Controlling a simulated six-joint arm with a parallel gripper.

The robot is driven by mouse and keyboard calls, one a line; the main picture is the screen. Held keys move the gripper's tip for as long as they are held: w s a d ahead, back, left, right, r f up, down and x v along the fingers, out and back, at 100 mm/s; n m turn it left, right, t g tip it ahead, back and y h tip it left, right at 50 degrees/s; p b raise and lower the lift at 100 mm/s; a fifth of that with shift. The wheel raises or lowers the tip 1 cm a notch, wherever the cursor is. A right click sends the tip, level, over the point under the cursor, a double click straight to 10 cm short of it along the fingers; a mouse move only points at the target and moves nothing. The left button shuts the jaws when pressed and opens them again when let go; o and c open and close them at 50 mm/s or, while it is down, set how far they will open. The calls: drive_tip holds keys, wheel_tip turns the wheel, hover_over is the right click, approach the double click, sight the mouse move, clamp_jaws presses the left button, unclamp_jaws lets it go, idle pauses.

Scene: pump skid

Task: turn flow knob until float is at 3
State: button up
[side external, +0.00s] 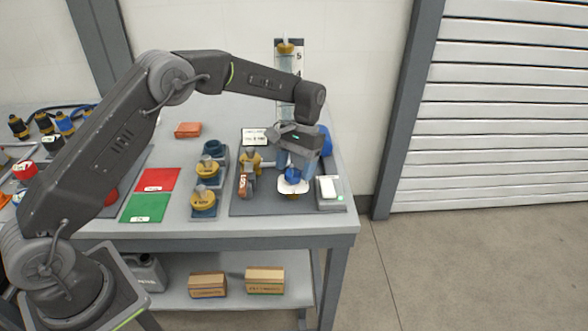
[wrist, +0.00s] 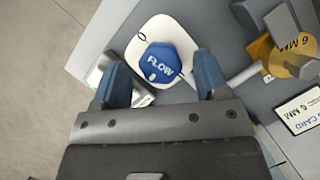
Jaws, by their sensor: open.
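The blue flow knob (wrist: 160,62) is marked FLOW and sits on a white plate (wrist: 133,50) with a 0 mark. In the side view the knob (side external: 292,176) is just under my gripper (side external: 293,172). In the wrist view the two blue fingers of my gripper (wrist: 160,82) are apart, one to each side of the knob's near edge, and hold nothing. The flow gauge (side external: 289,62) stands upright at the back, with a 5 and a 4 readable near its top. Its lower part is behind my arm, and I cannot make out the float.
A yellow part marked 6 MM (wrist: 292,60) and a card (wrist: 301,110) lie right of the knob in the wrist view. A small white-topped box (side external: 328,188) is beside it in the side view. Red (side external: 158,180) and green (side external: 146,208) mats lie left.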

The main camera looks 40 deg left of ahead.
drive_tip(key=shift+s+f, duration=0.2)
drive_tip(key=shift+f, duration=0.25)
